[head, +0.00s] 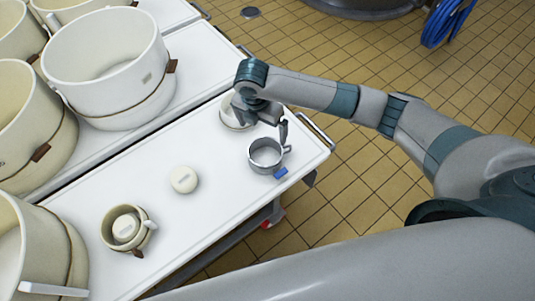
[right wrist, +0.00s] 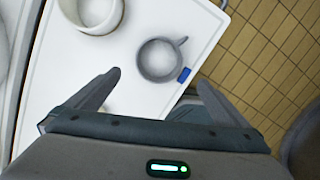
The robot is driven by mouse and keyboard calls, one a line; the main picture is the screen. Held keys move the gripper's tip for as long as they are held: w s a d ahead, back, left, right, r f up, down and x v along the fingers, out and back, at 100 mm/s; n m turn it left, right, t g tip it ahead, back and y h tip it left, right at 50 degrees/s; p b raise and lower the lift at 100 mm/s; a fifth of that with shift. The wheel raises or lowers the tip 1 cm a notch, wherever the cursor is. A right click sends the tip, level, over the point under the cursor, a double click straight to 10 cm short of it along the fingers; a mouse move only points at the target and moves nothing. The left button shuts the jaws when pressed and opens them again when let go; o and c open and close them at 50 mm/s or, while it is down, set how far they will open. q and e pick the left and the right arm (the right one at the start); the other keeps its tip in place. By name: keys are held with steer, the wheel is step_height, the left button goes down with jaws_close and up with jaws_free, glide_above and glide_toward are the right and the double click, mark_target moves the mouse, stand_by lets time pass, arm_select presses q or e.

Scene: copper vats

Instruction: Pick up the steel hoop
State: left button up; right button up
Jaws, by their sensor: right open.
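The steel hoop (head: 266,168) is a grey ring with a side lug, lying near the right end of the white cart top. It also shows in the right wrist view (right wrist: 143,66), just beyond the fingertips and roughly centred between them. A blue tab (head: 281,173) sits at its near side. My right gripper (head: 263,120) is open and empty, above the cart on the far side of the hoop. In the right wrist view its two fingers (right wrist: 160,83) are spread apart, with the hoop apart from them. My left gripper is not in view.
A white cup-like piece (head: 230,121) stands close behind the right gripper. A round cream disc (head: 183,180) and a small cream pot (head: 108,231) are further left on the cart top (head: 215,210). Large cream vats (head: 105,75) line the left. Tiled floor lies beyond the cart.

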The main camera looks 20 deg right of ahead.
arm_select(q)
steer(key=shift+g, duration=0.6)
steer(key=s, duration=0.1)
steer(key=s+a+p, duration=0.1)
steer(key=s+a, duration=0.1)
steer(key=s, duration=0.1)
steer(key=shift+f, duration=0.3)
arm_select(e)
step_height(320, 180, down, 12)
steer(key=w+d, duration=0.1)
steer(key=shift+d, duration=0.15)
arm_select(q)
steer(key=shift+p, duration=0.3)
arm_select(e)
steer(key=shift+w+f, duration=0.15)
steer(key=shift+f, duration=0.05)
